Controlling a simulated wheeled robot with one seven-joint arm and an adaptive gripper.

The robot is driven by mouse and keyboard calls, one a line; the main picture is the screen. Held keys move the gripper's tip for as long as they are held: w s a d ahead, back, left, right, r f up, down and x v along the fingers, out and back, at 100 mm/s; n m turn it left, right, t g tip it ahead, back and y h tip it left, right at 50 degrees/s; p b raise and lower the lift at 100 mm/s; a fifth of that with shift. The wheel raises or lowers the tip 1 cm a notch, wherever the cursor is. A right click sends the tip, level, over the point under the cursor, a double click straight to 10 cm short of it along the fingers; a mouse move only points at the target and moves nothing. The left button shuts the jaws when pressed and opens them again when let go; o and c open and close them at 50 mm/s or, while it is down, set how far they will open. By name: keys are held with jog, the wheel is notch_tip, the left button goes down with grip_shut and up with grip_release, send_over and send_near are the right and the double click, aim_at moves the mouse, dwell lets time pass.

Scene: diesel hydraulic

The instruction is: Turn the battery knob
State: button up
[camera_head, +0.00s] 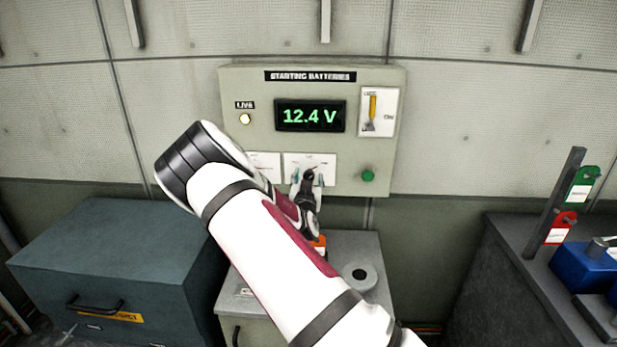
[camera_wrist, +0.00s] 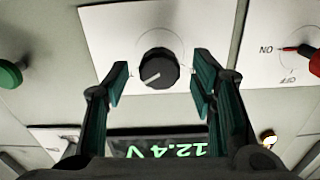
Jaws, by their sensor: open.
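The battery knob (camera_wrist: 158,70) is round and black with a white pointer line. It sits on a white plate (camera_wrist: 105,30) of the battery panel, and in the wrist view the line points to the lower left. My gripper (camera_wrist: 160,84) is open, with one teal finger on each side of the knob. Gaps show between the fingers and the knob in the wrist view. In the head view my gripper (camera_head: 308,180) is in front of the panel's lower middle plate (camera_head: 318,160), and my arm and fingers hide much of that area.
The "STARTING BATTERIES" panel (camera_head: 240,90) reads 12.4 V on its display (camera_head: 311,116). A red-pointer ON/OFF switch (camera_wrist: 300,50) is beside the knob. A green button (camera_head: 368,175) and a yellow lever (camera_head: 373,106) are to the right. A cabinet (camera_head: 345,248) stands below.

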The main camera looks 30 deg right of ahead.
jog(key=shift+x, duration=0.85)
jog(key=c, duration=1.2)
jog(key=shift+n, duration=0.4)
jog(key=n, duration=0.4)
jog(key=shift+n+b, duration=0.3)
jog(key=shift+n, duration=0.1)
jog(key=n, duration=0.6)
jog(key=shift+w+b, duration=0.1)
jog(key=shift+b, duration=0.25)
jog(key=shift+a, duration=0.1)
